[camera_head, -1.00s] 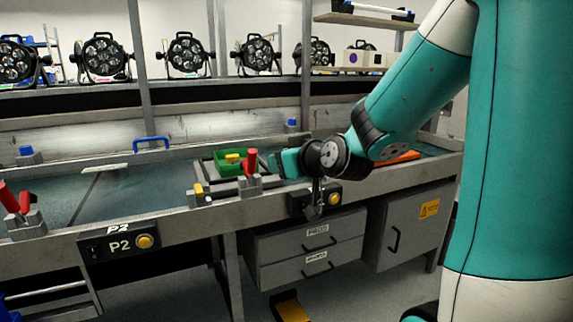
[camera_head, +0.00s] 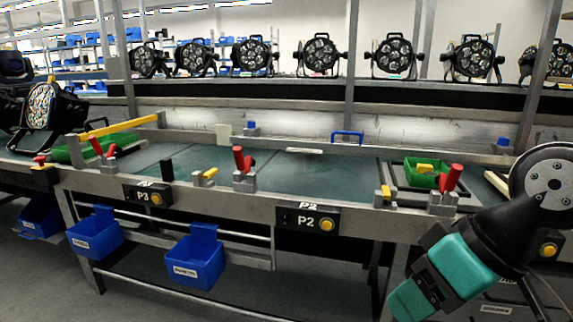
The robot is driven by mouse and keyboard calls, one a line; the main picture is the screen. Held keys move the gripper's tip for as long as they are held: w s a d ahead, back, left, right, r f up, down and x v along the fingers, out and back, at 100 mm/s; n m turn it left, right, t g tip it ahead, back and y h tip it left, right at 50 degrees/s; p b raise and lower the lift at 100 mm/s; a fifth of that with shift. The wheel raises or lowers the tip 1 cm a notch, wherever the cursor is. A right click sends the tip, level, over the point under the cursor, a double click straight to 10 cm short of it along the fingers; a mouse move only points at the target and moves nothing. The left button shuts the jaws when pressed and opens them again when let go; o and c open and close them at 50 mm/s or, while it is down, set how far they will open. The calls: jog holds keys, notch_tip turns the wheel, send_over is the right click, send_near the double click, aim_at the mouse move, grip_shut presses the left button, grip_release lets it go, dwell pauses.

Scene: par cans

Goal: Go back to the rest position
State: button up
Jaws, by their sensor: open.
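My gripper (camera_head: 412,303) hangs at the lower right of the head view, in front of the bench edge and beside the P2 station. Its teal body points down and left, and its tips are near the picture's bottom edge. I see nothing held in it. It is apart from the bench (camera_head: 350,222). A green tray (camera_head: 421,179) with a yellow piece in it sits on the bench, beyond and above my gripper in the picture. A red-handled clamp (camera_head: 450,181) stands in front of that tray.
Par cans (camera_head: 320,56) line the shelf above the bench. One par can (camera_head: 42,108) stands at the far left. Blue bins (camera_head: 194,262) hang below the bench front. The P2 control box (camera_head: 310,219) sits on the front edge. The middle bench surface (camera_head: 310,172) is mostly clear.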

jog(key=s+r+n+g+p, duration=0.1)
jog(key=s+r+g+p, duration=0.1)
jog(key=s, duration=0.4)
notch_tip(320, 180, up, 20)
jog(key=p, duration=2)
jog(key=shift+w+a+h, duration=0.15)
jog(key=shift+a+h, duration=0.25)
